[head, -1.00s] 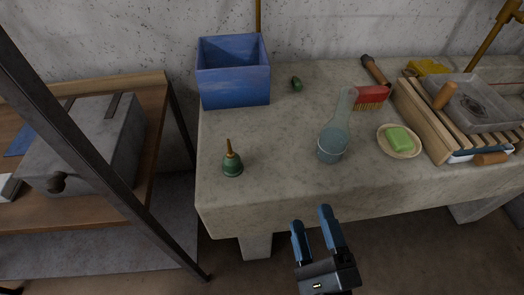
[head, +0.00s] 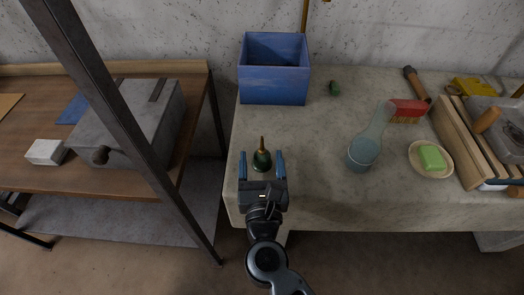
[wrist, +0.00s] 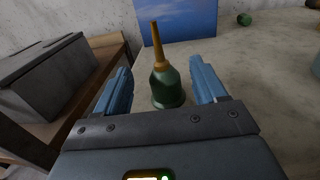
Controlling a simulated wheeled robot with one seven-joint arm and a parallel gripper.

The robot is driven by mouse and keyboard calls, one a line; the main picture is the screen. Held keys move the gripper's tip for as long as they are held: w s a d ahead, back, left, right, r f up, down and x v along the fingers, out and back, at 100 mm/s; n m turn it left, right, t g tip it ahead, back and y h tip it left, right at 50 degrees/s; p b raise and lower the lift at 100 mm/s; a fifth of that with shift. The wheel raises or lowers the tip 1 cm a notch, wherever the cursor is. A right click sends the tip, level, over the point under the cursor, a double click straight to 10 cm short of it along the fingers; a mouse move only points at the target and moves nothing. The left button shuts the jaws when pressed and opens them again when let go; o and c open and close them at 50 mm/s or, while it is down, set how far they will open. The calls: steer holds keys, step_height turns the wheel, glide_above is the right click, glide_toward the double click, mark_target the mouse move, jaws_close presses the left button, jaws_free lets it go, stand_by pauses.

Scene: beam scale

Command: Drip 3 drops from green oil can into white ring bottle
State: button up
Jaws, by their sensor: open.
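The green oil can (head: 262,161) stands upright near the left end of the stone bench, with its thin brass spout pointing up. My gripper (head: 263,165) is open, with one blue finger on each side of the can. In the wrist view the oil can (wrist: 167,88) shows between the open fingers, with visible gaps on both sides. A clear bluish bottle with a long neck and a pale ring (head: 364,152) stands to the right on the bench. It appears to be the ring bottle, though it does not look plainly white.
A blue box (head: 274,82) stands behind the can. A small green object (head: 334,88), a red brush (head: 408,111), a dish with green soap (head: 431,157) and a wooden rack (head: 460,143) lie further right. A dark metal post (head: 130,130) rises at left.

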mark_target(263, 139)
steer(key=w, duration=0.3)
steer(key=shift+w+r, duration=0.1)
steer(key=shift+w, duration=0.05)
steer(key=c, duration=1.1)
steer(key=shift+r, duration=0.15)
step_height(263, 139, up, 4)
steer(key=shift+d+r+p, duration=0.15)
steer(key=shift+r+p, duration=0.1)
steer(key=shift+p, duration=0.65)
steer(key=s+d+r+p, duration=0.1)
steer(key=d+r, duration=0.1)
steer(key=d, duration=0.1)
steer(key=s+d+r+p, duration=0.1)
steer(key=d+r, duration=0.1)
steer(key=d, duration=0.2)
steer(key=s+d+r+p, duration=0.1)
steer(key=d+r, duration=0.1)
steer(key=d, duration=0.2)
steer(key=shift+r, duration=0.1)
